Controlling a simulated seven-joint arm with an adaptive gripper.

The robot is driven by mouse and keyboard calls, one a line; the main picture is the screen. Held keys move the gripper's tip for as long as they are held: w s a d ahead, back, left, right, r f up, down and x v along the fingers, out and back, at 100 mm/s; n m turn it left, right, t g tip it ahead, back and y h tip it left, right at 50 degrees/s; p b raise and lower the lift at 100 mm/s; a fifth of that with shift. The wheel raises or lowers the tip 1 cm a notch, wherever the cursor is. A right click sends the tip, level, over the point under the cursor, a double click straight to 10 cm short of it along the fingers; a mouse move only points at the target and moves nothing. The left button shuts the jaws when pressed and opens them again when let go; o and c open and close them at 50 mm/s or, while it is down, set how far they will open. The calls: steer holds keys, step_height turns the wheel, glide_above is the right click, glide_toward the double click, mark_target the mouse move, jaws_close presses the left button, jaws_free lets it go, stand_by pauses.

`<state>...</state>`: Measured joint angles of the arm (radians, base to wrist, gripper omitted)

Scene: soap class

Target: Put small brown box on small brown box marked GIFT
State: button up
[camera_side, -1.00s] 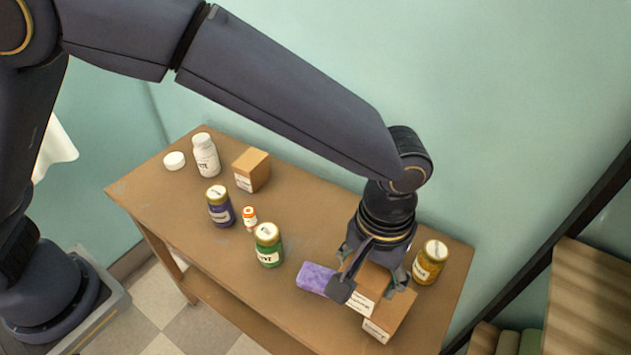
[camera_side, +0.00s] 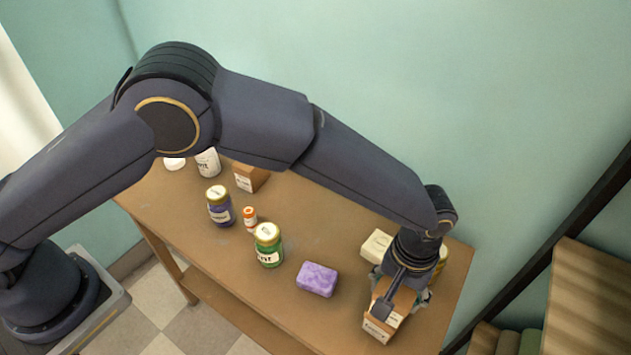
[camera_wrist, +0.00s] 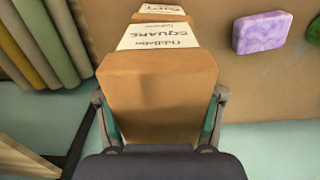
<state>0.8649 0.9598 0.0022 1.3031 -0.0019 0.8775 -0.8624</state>
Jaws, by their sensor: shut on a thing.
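My gripper (camera_wrist: 160,125) is shut on a small brown box (camera_wrist: 160,95), one finger at each side. Its white label reads "SQUARE", upside down in the wrist view. Another small brown box (camera_wrist: 158,7) with a white label shows just past it; its large letters are upside down and hard to read. In the side view my gripper (camera_side: 398,295) is at the table's front right corner, with the held box (camera_side: 377,294) over the labelled lower box (camera_side: 377,327). My gripper hides part of both. I cannot tell whether the boxes touch.
A cream block (camera_side: 377,246) and a mostly hidden yellow jar (camera_side: 442,259) are behind my gripper. A green jar (camera_side: 268,245), blue jar (camera_side: 220,206), orange-capped bottle (camera_side: 250,217) and another brown box (camera_side: 250,178) stand farther left.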

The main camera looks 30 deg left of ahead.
steer(key=shift+f, duration=0.1)
steer(key=o, duration=1.3)
step_height(320, 180, up, 12)
steer(key=shift+a+r, duration=0.1)
steer(key=a+r+t, duration=0.1)
steer(key=a+r, duration=0.4)
steer(key=a, duration=0.4)
steer(key=s+a+r+t+h, duration=0.1)
steer(key=a+r, duration=0.5)
steer(key=a, duration=0.3)
steer(key=a+r+t, duration=0.1)
steer(key=a+r, duration=0.4)
steer(key=a, duration=0.4)
steer(key=s+a+t, duration=0.1)
steer(key=s+a, duration=0.3)
steer(key=s+a+f, duration=0.1)
steer(key=s+a, duration=0.3)
steer(key=s, duration=0.1)
steer(key=s+a+f+t+y, duration=0.1)
steer(key=s+a, duration=0.3)
steer(key=a, duration=0.1)
steer(key=shift+s+t, duration=0.15)
steer(key=shift+t, duration=0.15)
